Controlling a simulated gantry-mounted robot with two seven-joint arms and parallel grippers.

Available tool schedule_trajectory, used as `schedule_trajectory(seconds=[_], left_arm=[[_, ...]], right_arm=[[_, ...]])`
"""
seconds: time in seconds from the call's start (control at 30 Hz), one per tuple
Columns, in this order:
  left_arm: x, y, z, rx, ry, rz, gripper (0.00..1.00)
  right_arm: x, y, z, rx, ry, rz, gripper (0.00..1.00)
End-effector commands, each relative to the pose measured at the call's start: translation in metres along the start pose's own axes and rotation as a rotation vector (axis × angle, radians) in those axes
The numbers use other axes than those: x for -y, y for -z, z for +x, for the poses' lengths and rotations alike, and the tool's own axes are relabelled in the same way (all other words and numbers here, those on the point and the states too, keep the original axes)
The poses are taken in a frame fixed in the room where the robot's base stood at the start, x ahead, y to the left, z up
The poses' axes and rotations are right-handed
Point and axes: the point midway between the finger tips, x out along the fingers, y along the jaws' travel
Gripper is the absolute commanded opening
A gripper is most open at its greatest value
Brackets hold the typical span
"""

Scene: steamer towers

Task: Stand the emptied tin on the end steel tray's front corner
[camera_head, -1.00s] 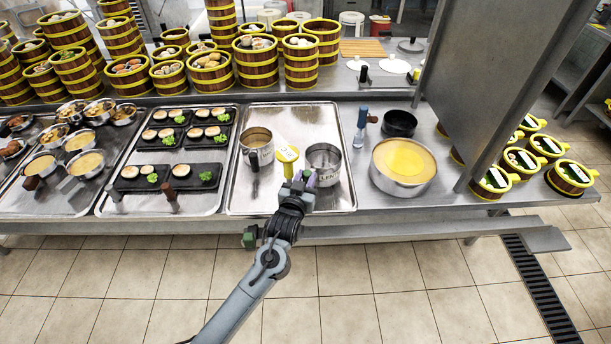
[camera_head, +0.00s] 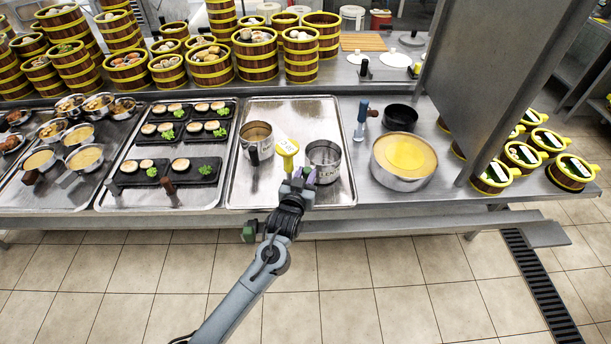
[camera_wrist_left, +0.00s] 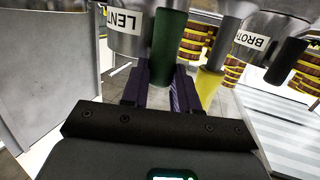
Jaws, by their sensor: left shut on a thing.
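The steel tin (camera_head: 324,163), with a label starting "LEN", is upright over the right front part of the end steel tray (camera_head: 232,194). Its label also shows in the left wrist view (camera_wrist_left: 125,20). My left gripper (camera_head: 303,176) is at the tin's front left side, its purple fingers (camera_wrist_left: 160,88) shut on its green handle (camera_wrist_left: 170,48). Whether the tin touches the tray is unclear, and its inside is hard to make out. A second tin (camera_head: 257,143), labelled "BROT" in the wrist view (camera_wrist_left: 258,30), stands left with a dark handle. My right gripper is not in view.
A yellow-handled thing with a white label (camera_head: 287,148) is between the tins. A tray of black plates (camera_head: 165,150) is left. A large pan of yellow liquid (camera_head: 404,158) and a black bowl (camera_head: 400,117) are right.

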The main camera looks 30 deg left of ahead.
Motion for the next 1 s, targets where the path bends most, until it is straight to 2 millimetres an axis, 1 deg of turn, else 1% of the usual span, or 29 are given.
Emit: schedule_trajectory(seconds=[0.03, 0.5, 0.53, 0.7, 0.73, 1.0], left_arm=[[0.000, 0.002, 0.000, -0.006, 0.000, -0.002, 0.00], [0.000, -0.005, 0.001, -0.006, 0.000, -0.002, 0.00], [0.000, -0.005, 0.001, -0.006, 0.000, -0.002, 0.31], [0.000, -0.005, 0.001, -0.004, 0.000, -0.001, 0.57], [0.000, -0.005, 0.001, -0.003, 0.000, -0.001, 0.59], [0.000, -0.010, 0.001, 0.005, 0.000, 0.001, 0.59]], right_arm=[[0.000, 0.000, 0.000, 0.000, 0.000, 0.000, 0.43], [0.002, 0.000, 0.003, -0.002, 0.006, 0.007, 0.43], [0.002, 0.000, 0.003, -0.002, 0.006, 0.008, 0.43], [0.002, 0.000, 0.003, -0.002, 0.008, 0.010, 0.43], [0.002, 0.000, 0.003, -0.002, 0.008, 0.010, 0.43], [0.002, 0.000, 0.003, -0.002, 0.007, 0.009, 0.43]])
